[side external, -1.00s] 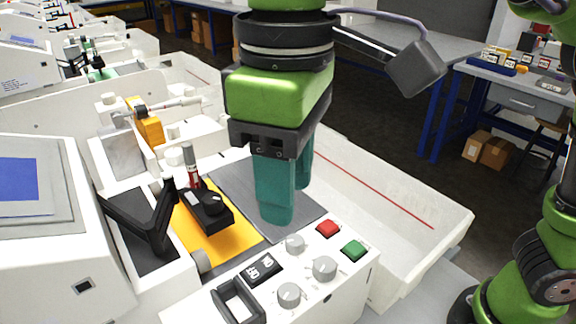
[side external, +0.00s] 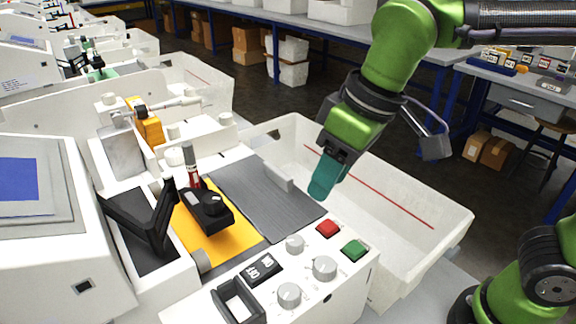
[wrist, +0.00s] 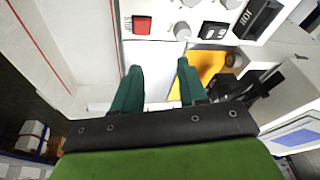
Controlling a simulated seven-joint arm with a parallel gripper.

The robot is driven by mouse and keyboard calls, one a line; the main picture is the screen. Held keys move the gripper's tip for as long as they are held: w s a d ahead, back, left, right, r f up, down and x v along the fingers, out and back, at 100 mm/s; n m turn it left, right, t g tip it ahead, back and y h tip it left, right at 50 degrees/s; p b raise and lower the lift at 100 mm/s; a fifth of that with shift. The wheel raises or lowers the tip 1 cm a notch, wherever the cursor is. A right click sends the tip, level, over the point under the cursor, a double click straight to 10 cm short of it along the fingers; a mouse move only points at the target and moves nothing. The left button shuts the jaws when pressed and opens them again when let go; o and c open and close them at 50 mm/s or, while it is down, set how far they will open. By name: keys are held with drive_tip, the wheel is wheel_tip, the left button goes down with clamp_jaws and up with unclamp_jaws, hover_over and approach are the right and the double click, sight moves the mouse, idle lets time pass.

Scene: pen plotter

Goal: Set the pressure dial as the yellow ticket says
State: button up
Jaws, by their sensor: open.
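The control panel has three grey knobs: a small one (side external: 295,243), a right one (side external: 324,268) and a front one (side external: 289,295). Which is the pressure dial is unclear, as labels are too small to read. A black carriage (side external: 202,212) with a round black knob (side external: 213,203) holds a red-and-white pen (side external: 190,168) over a yellow-orange sheet (side external: 228,243). No writing on this sheet is legible, and I see no separate yellow ticket.
A red button (side external: 328,228), a green button (side external: 353,250) and a black counter (side external: 260,268) sit on the panel. The dark grey bed (side external: 265,198) is clear. A white bin (side external: 440,222) stands behind it. A black bracket (side external: 152,225) rises at left.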

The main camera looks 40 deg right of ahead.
drive_tip(key=s+d+f+m+t, duration=0.1)
drive_tip(key=d+f+m, duration=0.1)
drive_tip(key=d, duration=0.4)
drive_tip(key=d+f+m+t, duration=0.2)
drive_tip(key=d+m, duration=0.1)
drive_tip(key=d, duration=0.3)
drive_tip(key=shift+s+d+f, duration=0.2)
drive_tip(key=shift+s+d, duration=0.1)
drive_tip(key=shift+s, duration=0.05)
drive_tip(key=shift+o, duration=1.2)
drive_tip(key=d+m, duration=0.1)
drive_tip(key=s+d+t, duration=0.1)
drive_tip(key=d+m, duration=0.1)
drive_tip(key=d, duration=0.1)
drive_tip(key=shift+s+f+m, duration=0.15)
drive_tip(key=shift+s+m, duration=0.15)
drive_tip(key=shift+o, duration=0.3)
drive_tip(key=shift+a+f, duration=0.2)
drive_tip(key=shift+a, duration=0.05)
wheel_tip(320, 180, up, 13)
drive_tip(key=m+g+h, duration=0.2)
drive_tip(key=m+g, duration=0.3)
drive_tip(key=g, duration=0.2)
hover_over(289, 291)
wheel_tip(289, 291, down, 16)
drive_tip(key=shift+f, duration=0.25)
